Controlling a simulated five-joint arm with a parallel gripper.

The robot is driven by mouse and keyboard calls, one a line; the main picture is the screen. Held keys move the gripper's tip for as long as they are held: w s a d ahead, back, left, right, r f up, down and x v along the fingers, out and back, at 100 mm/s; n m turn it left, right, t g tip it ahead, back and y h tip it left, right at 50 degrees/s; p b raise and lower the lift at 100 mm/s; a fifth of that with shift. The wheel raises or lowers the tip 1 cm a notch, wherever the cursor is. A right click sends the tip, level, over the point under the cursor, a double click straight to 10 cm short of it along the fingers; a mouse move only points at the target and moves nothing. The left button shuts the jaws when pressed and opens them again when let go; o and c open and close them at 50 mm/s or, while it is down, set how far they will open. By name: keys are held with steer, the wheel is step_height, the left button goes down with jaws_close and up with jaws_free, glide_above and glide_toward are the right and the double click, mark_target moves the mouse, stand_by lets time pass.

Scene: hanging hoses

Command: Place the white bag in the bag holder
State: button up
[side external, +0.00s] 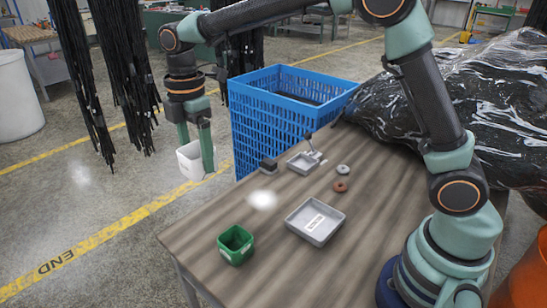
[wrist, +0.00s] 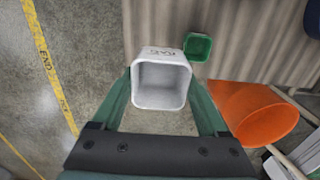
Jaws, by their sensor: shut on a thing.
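The white bag looks like a stiff, square, open-topped white container (side external: 187,160) with dark lettering on one side. My gripper (side external: 198,163) is shut on it and holds it in the air off the table's far-left edge, above the floor. In the wrist view the white bag (wrist: 160,84) sits between the two green fingers, its opening facing the camera and looking empty. I cannot tell for sure which thing is the bag holder. A grey square tray (side external: 315,222) with a white label lies on the table, and a green open box (side external: 236,244) stands near the table's left edge.
A blue slatted crate (side external: 268,125) stands behind the table. A smaller grey tray (side external: 302,163) and two rings (side external: 341,186) lie on the table (side external: 215,215). Black hoses (side external: 125,70) hang at left. An orange object (wrist: 258,112) shows in the wrist view.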

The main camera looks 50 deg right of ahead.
steer(key=shift+r, duration=0.5)
steer(key=w+d, duration=0.2)
steer(key=d, duration=0.7)
steer(key=w+d, duration=0.2)
steer(key=d, duration=0.7)
glide_above(303, 165)
step_height(303, 165, down, 14)
steer(key=shift+r, duration=0.1)
steer(key=shift+f, duration=2.5)
steer(key=o, duration=1.2)
steer(key=shift+f, duration=0.1)
